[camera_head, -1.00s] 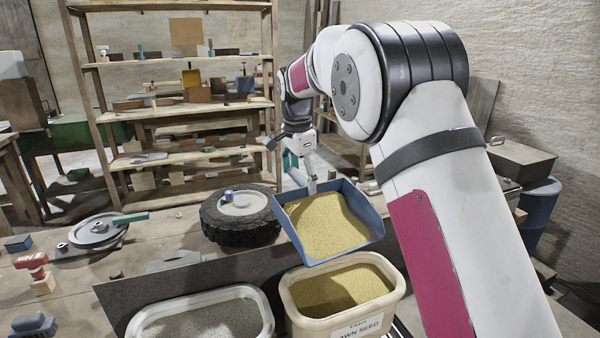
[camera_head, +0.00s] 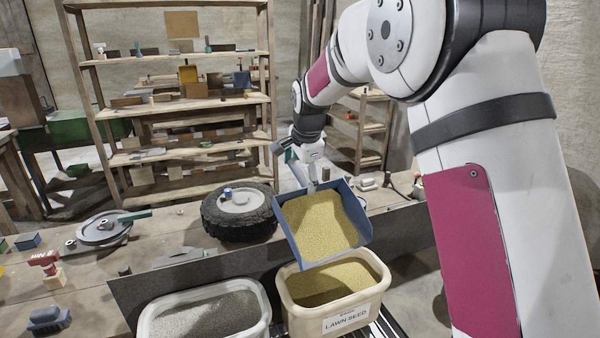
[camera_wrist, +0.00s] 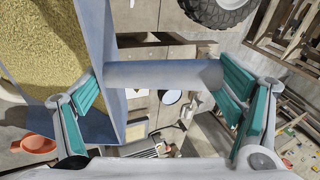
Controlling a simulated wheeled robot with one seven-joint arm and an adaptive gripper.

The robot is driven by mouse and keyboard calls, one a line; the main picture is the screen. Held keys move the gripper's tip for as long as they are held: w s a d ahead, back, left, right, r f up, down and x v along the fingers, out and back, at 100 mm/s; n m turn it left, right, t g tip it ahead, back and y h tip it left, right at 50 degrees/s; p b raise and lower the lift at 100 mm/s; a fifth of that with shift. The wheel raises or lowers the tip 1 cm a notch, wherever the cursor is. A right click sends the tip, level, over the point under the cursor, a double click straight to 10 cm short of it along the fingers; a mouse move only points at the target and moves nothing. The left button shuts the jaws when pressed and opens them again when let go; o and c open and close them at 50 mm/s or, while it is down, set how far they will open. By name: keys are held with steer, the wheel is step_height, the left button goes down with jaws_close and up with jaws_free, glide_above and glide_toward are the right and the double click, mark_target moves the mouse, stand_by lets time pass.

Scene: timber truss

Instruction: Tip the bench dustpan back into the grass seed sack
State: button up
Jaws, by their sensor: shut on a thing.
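The blue dustpan (camera_head: 355,210) holds a broad layer of yellowish seed (camera_head: 318,224). It is held above the back of a cream tub labelled "LAWN SEED" (camera_head: 345,319), its front edge leaning towards the tub and overlapping the back rim in the head view. The tub has similar seed inside (camera_head: 335,283); no sack shows. My gripper (camera_head: 313,180) is shut on the pan's handle behind it. In the wrist view the grey-blue handle (camera_wrist: 160,75) runs between the teal finger pads, with pan and seed at left. No falling seed shows.
A second pale tub (camera_head: 150,322) with grey grains (camera_head: 205,317) stands left of the seed tub. A dark panel (camera_head: 125,300) runs behind both tubs along the bench (camera_head: 165,225). A tyred wheel (camera_head: 238,212) lies on the bench behind left. Wooden shelves (camera_head: 195,98) stand at the back.

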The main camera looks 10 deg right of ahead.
steer(key=shift+s+d+r+t+y+p, duration=0.15)
steer(key=shift+s+r+t+p, duration=0.2)
steer(key=shift+s+r+p, duration=0.15)
steer(key=shift+s+d+r+t+y+p, duration=0.15)
steer(key=shift+s+r+t+p, duration=0.25)
steer(key=shift+s+r, duration=0.15)
steer(key=s+d+r+t+y+p, duration=0.1)
steer(key=s+d+r+t+p, duration=0.2)
steer(key=s+p, duration=0.7)
steer(key=shift+s+d+r+m+t+y+p, duration=0.2)
steer(key=shift+r+m+t+y+p, duration=0.15)
steer(key=shift+r+t, duration=1.15)
steer(key=shift+s, duration=0.1)
steer(key=shift+s+d, duration=0.1)
stand_by(0.3)
steer(key=s+t, duration=0.1)
steer(key=s+d+t, duration=0.1)
steer(key=s, duration=0.1)
steer(key=s+t, duration=0.1)
steer(key=s, duration=0.1)
steer(key=shift+d+r+y+p, duration=0.1)
steer(key=shift+d+y+p, duration=0.2)
steer(key=shift+y+p, duration=0.1)
